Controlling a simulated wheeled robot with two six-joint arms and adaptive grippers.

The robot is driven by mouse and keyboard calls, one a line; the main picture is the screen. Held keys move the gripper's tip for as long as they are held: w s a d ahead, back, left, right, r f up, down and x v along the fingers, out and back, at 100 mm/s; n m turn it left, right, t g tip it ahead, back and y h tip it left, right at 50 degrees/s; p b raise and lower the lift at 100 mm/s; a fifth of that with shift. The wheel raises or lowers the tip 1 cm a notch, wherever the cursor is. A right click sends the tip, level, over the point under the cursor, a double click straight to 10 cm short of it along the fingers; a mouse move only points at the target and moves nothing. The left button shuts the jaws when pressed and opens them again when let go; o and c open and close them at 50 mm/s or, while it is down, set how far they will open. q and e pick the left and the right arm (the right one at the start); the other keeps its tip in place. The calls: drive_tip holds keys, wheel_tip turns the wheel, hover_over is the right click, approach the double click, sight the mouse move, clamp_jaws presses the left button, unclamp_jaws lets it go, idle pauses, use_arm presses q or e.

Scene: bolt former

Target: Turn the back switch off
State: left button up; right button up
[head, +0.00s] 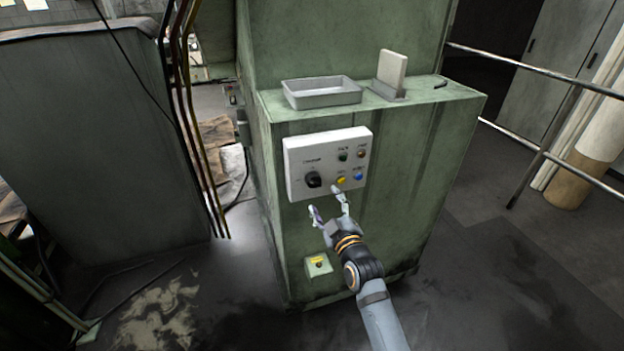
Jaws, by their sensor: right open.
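A white control panel (298,161) is on the front of the green machine cabinet. It carries a black rotary knob (313,179), a yellow button (341,180), a blue button (358,176) and two small dark indicators above them. Their labels are too small to read, so I cannot tell which control is the back switch. My right gripper (328,204) is open and empty, with its fingers pointing up at the panel's lower edge. One fingertip is just below the yellow button, the other lower left, below the knob. I cannot tell whether it touches. My left gripper is out of view.
A grey tray (322,101) and a pale plate in a holder (392,69) stand on the green cabinet (425,130). A small yellow-marked box (318,264) is low on its front. Metal railings (540,70) are at right, a dark grey panel (95,145) at left.

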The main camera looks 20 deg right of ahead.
sight(316, 184)
drive_tip(key=shift+m, duration=0.7)
drive_tip(key=w+b, duration=0.1)
drive_tip(key=w, duration=0.3)
drive_tip(key=w+b, duration=0.2)
drive_tip(key=w, duration=0.2)
drive_tip(key=shift+w+a+f+b, duration=0.15)
drive_tip(key=shift+w+b, duration=0.15)
drive_tip(key=shift+w, duration=0.05)
drive_tip(key=shift+m, duration=1)
drive_tip(key=m+p, duration=0.1)
drive_tip(key=r+m+p, duration=0.1)
drive_tip(key=m, duration=0.1)
drive_tip(key=shift+s, duration=0.2)
drive_tip(key=shift+f+m+p, duration=0.1)
drive_tip(key=shift+m+p, duration=0.2)
drive_tip(key=shift+m, duration=0.2)
drive_tip(key=shift+f+m, duration=0.2)
drive_tip(key=shift+m, duration=0.2)
clamp_jaws()
drive_tip(key=shift+f+n, duration=0.1)
drive_tip(key=shift+n, duration=1)
drive_tip(key=n+b, duration=0.1)
drive_tip(key=n, duration=0.4)
unclamp_jaws()
